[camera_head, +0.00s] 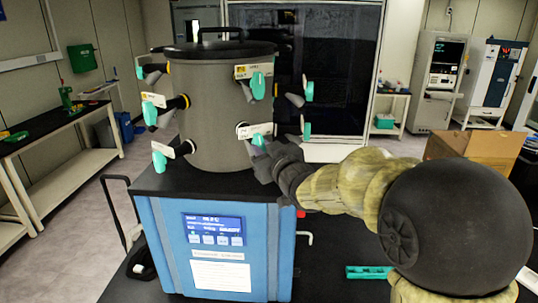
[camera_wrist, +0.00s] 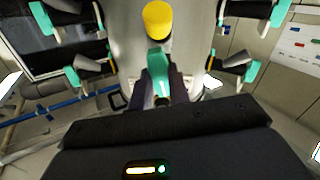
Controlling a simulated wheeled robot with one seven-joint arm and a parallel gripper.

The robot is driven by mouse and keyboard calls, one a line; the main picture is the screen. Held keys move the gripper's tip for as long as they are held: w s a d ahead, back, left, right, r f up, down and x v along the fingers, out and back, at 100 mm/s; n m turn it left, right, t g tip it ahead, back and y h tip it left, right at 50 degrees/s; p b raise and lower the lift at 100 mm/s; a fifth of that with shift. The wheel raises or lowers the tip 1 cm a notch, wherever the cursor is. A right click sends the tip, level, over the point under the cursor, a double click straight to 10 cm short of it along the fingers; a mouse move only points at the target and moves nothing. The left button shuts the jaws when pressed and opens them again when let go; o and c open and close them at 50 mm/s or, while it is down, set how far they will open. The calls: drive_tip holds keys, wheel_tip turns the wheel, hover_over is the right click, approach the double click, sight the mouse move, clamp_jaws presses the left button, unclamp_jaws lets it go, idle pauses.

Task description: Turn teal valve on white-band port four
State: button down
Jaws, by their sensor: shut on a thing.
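A grey drum (camera_head: 230,105) with several side ports stands on a blue freeze dryer (camera_head: 220,245). The teal valve (camera_head: 258,139) on the lower front port, beside a white label (camera_head: 246,130), is at the tip of my gripper (camera_head: 264,148). In the wrist view this teal valve (camera_wrist: 158,70) lies between the two dark fingers of my gripper (camera_wrist: 163,88), which is shut on it. The fingers hide part of the valve and its port. The label's number is too small to read.
Another teal valve (camera_head: 258,86) sits just above, by a yellow label (camera_head: 245,71). Teal valves (camera_head: 307,88) stick out on the right side, and more (camera_head: 149,112) on the left. A cardboard box (camera_head: 473,150) stands behind my arm. A round yellow end (camera_wrist: 157,20) shows beyond the gripped valve.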

drive_tip(key=shift+a+r+m, duration=0.1)
drive_tip(key=shift+r+m, duration=0.35)
drive_tip(key=shift+m, duration=0.55)
drive_tip(key=c, duration=1.3)
unclamp_jaws()
drive_tip(key=shift+w+f, duration=0.1)
drive_tip(key=shift+f, duration=0.05)
drive_tip(key=shift+w+f, duration=0.15)
drive_tip(key=shift+s+f+b, duration=0.1)
drive_tip(key=shift+s+b, duration=0.3)
drive_tip(key=shift+s, duration=0.1)
drive_tip(key=b+v, duration=0.1)
drive_tip(key=v, duration=0.4)
drive_tip(key=b+v, duration=0.2)
drive_tip(key=v, duration=0.4)
drive_tip(key=b+v, duration=0.1)
drive_tip(key=v, duration=0.4)
drive_tip(key=shift+s+d, duration=0.15)
drive_tip(key=shift+d, duration=0.25)
